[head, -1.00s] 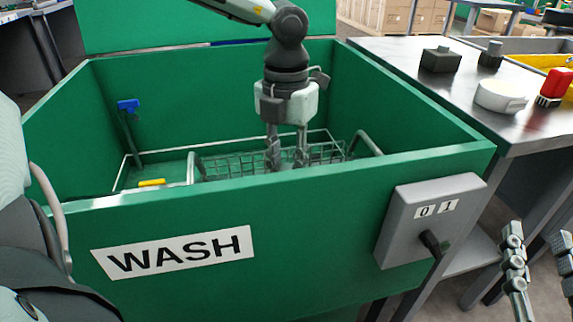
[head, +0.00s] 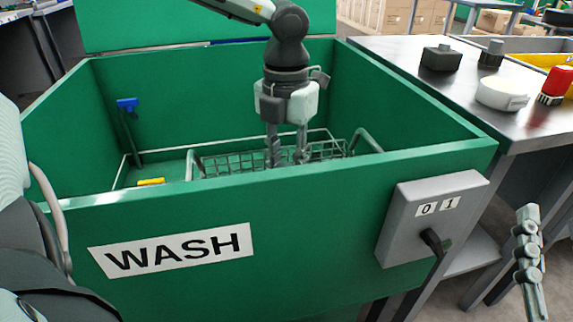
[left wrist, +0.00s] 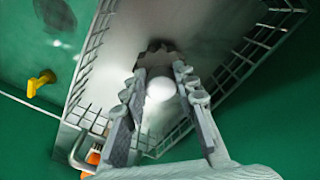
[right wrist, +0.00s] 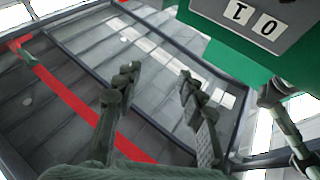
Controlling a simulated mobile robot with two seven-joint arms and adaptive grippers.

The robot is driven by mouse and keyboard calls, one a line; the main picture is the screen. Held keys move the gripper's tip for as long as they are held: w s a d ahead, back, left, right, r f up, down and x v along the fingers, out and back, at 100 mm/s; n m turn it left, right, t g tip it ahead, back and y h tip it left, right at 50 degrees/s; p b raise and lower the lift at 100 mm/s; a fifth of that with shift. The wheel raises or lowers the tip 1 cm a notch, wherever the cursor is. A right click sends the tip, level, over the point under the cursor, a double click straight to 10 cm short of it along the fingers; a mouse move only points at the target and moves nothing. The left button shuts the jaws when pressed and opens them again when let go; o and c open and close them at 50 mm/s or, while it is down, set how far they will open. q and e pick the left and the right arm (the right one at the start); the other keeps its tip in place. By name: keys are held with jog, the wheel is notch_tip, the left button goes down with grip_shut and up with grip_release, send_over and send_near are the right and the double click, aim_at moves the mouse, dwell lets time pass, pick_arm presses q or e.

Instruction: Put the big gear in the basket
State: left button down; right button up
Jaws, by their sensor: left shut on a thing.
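The wire basket (head: 232,163) sits inside the green wash tub; its mesh walls (left wrist: 262,45) show on both sides in the left wrist view. My left gripper (head: 288,155) points down into the basket; its fingertips are partly hidden behind the tub's front wall in the head view. In the left wrist view the left gripper (left wrist: 158,82) is shut on a grey toothed gear (left wrist: 155,53), held between the fingertips over the basket floor. Whether the gear touches the floor I cannot tell. My right gripper (right wrist: 158,78) is open and empty; one finger shows at the head view's right edge.
The tub's front wall (head: 180,215) carries a WASH label, and a grey switch box (head: 430,222) is on its right. A table (head: 440,95) at the right holds a white round part (head: 502,93) and several other items. A blue-headed brush (head: 127,105) leans inside the tub.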

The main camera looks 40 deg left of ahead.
jog(key=shift+s+a+r+t+y, duration=0.15)
jog(key=shift+s+r+t+y, duration=0.15)
jog(key=shift+r, duration=0.2)
pick_arm(q)
jog(key=c, duration=1.2)
grip_release()
jog(key=shift+r+p, duration=0.75)
jog(key=shift+p, duration=0.3)
notch_tip(320, 180, up, 12)
jog(key=shift+f+p, duration=0.2)
jog(key=shift+p, duration=0.25)
pick_arm(e)
jog(key=w+d+f+g+h, duration=0.1)
jog(key=d+f+g+h, duration=0.1)
jog(key=f, duration=0.4)
jog(key=w+d+f+g+h, duration=0.1)
jog(key=d+f+g+h, duration=0.1)
jog(key=f+g, duration=0.3)
notch_tip(320, 180, down, 2)
jog(key=shift+w+f, duration=0.15)
jog(key=shift+f, duration=0.05)
jog(key=shift+d, duration=0.1)
